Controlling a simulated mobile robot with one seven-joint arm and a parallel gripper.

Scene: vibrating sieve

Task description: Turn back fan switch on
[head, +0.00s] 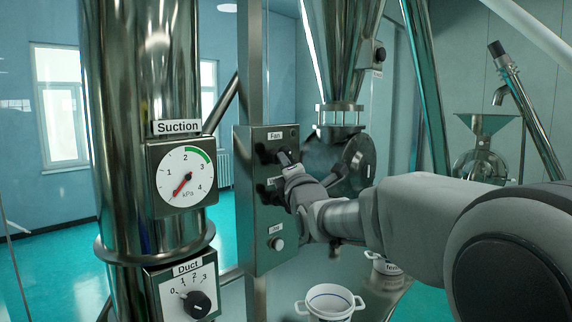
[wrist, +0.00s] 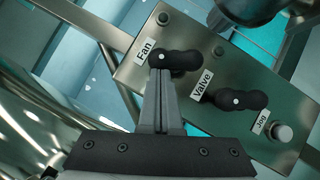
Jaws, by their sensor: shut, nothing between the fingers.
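The fan switch is a black rotary knob on a grey control panel (head: 253,215). In the wrist view the fan knob (wrist: 184,61) lies sideways across the panel beside its "Fan" label (wrist: 144,50), with a white dot near one end. My gripper (wrist: 160,72) is shut and empty, its fingertips at the labelled-side end of the knob, touching or very close; I cannot tell which. In the head view my gripper (head: 284,158) reaches the panel's front from the right, just below the "Fan" label, and partly hides the knob.
The valve knob (wrist: 240,100) and the jog button (wrist: 282,132) sit close by on the same panel. A suction gauge (head: 183,178) and a duct dial (head: 197,304) are on the steel pipe at left. A white bucket (head: 330,302) stands below.

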